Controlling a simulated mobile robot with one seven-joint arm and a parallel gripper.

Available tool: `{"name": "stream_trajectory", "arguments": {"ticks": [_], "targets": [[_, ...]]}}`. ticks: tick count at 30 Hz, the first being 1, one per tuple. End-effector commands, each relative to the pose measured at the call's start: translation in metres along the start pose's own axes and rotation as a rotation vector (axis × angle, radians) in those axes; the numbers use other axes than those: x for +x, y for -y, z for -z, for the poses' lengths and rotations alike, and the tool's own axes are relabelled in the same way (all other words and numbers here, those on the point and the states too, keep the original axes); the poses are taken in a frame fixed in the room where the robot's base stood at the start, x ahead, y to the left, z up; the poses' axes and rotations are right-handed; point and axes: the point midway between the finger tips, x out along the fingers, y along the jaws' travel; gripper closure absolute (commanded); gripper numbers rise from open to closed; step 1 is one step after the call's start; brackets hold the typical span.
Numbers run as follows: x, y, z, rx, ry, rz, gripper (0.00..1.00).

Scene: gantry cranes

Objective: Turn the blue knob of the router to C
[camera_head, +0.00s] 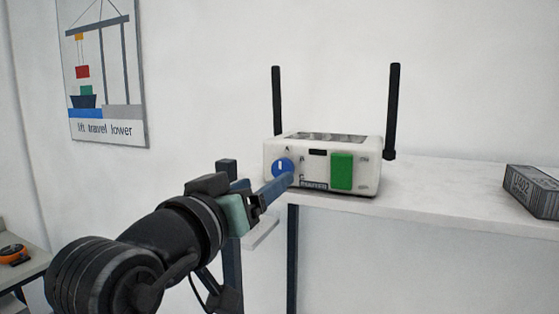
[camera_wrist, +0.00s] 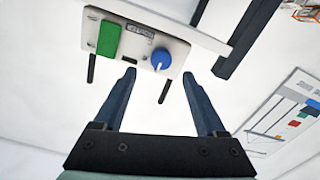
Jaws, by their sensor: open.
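The white router (camera_head: 322,146) stands on a shelf, with two upright black antennas and a green block (camera_head: 342,171) on its front. Its round blue knob (camera_head: 279,165) is at the left of the front face, with a white mark that points roughly up. Small letters surround the knob; an A seems to sit above it, the others are hard to read. My gripper (camera_head: 285,182) is in front of the knob, its blue fingers reaching toward it. In the wrist view the router appears upside down, and the knob (camera_wrist: 161,60) lies between and beyond the open, empty fingers (camera_wrist: 159,76).
The white shelf (camera_head: 440,175) has free room right of the router, up to a grey labelled box (camera_head: 532,190). A crane poster (camera_head: 102,75) hangs on the wall at left. An orange object (camera_head: 14,254) lies on a lower surface at far left.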

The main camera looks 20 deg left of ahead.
Motion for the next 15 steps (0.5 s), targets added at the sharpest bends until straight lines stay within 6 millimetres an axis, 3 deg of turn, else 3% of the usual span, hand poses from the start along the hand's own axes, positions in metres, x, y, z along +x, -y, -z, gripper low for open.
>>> {"name": "stream_trajectory", "arguments": {"ticks": [6, 15], "targets": [[0.046, -0.001, 0.004, -0.001, 0.003, 0.000, 0.27], [0.073, 0.000, 0.002, 0.001, -0.001, 0.000, 0.27]]}}
